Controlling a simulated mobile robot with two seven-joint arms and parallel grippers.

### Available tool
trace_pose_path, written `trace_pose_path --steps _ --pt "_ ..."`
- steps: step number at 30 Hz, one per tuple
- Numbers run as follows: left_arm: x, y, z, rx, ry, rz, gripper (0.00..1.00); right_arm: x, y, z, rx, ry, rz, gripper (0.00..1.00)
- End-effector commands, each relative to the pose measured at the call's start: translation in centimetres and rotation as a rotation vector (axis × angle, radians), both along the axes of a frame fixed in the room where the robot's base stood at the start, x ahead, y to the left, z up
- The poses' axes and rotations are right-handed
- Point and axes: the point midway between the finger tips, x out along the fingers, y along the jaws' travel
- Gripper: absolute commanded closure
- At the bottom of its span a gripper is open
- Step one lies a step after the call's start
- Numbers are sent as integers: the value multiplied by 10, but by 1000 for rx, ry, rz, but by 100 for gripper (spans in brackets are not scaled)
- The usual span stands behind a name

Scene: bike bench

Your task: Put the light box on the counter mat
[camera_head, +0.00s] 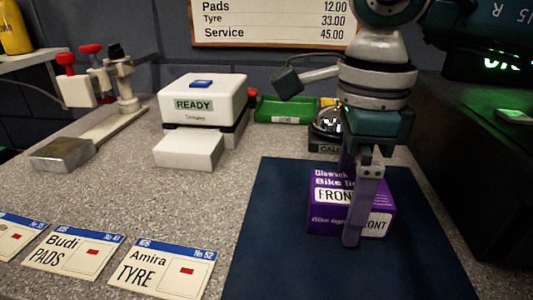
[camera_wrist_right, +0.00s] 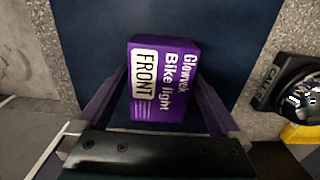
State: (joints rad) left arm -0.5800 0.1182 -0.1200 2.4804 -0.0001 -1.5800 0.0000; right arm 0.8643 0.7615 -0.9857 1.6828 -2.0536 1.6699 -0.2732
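The light box (camera_head: 322,213) is purple with a white FRONT label. It rests upright on the dark blue counter mat (camera_head: 265,240), and in the right wrist view the box (camera_wrist_right: 165,85) lies between the fingers. My right gripper (camera_head: 358,225) reaches down over it, one finger in front of the box and the other mostly hidden behind it. In the right wrist view the fingers (camera_wrist_right: 160,80) stand on either side and look slightly apart from the box. Contact at the far side is hidden. My left gripper is not in view.
Job cards (camera_head: 160,267) lie left of the mat. A dark cabinet (camera_head: 490,190) stands at right. The mat's front is clear.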

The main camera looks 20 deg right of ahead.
Motion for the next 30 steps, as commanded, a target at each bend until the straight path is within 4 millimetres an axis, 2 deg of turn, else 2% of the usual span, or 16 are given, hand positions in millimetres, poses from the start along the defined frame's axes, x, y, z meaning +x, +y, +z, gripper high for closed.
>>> trace_pose_path --steps 5,9,11,21,25,30 --pt "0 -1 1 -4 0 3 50 0 0 1 0 0 0 0" --pt "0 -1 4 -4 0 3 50 1 0 10 0 -4 0 0" --pt "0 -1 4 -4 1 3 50 2 0 20 0 -5 1 0" --pt "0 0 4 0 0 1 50 1 0 95 0 -6 1 0" --pt "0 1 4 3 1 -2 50 1 0 114 0 -4 -1 0" --pt "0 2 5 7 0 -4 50 0 0 123 -1 -1 0 0"
